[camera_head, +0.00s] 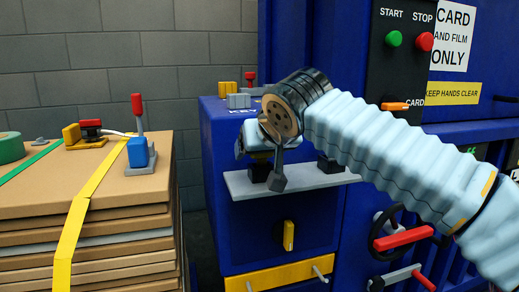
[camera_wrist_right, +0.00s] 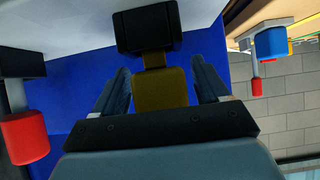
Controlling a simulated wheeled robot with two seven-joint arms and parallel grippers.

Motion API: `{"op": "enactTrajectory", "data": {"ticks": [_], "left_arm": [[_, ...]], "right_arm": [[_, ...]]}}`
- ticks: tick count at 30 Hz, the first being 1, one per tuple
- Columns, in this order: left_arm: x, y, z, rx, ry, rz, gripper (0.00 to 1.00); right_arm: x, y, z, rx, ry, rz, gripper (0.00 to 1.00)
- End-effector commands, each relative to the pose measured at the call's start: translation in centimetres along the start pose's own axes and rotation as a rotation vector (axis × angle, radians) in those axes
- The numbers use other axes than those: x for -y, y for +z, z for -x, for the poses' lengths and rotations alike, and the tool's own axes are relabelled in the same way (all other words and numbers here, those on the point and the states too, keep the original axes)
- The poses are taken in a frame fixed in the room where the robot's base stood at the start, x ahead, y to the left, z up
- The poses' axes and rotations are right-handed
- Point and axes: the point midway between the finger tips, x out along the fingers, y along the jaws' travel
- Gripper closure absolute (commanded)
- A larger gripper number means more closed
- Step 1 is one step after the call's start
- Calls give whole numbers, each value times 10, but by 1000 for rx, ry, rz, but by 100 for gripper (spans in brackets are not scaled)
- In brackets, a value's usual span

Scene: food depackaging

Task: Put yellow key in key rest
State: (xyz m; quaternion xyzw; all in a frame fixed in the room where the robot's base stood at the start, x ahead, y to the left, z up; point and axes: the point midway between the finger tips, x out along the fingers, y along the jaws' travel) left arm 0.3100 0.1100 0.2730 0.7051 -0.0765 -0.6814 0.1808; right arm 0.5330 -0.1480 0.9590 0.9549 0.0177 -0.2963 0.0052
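The yellow key (camera_wrist_right: 160,90) shows in the right wrist view as a yellow grip with a black block (camera_wrist_right: 147,30) at its far end. My right gripper (camera_wrist_right: 161,78) has one finger on each side of the yellow grip; I cannot tell whether they touch it. In the head view my right arm reaches in from the right to a pale shelf (camera_head: 312,184) on the blue machine. A black block (camera_head: 260,172) stands on that shelf below my gripper. My gripper and arm hide the key there. My left gripper is not in view.
A red handle (camera_wrist_right: 26,136) under a black block shows beside my right gripper in the wrist view. A cardboard stack (camera_head: 85,190) with a blue switch (camera_head: 138,152) stands at left. A yellow handle (camera_head: 288,235) sits below the shelf; a red-handled wheel (camera_head: 403,238) is at right.

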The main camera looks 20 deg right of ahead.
Motion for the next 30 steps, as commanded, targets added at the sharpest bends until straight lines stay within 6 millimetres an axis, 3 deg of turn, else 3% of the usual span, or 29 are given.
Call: {"op": "enactTrajectory", "data": {"ticks": [14,30], "left_arm": [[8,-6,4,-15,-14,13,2],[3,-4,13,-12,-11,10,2]], "right_arm": [[0,0,0,0,0,0,15],[0,-2,122,-3,-2,0,15]]}}
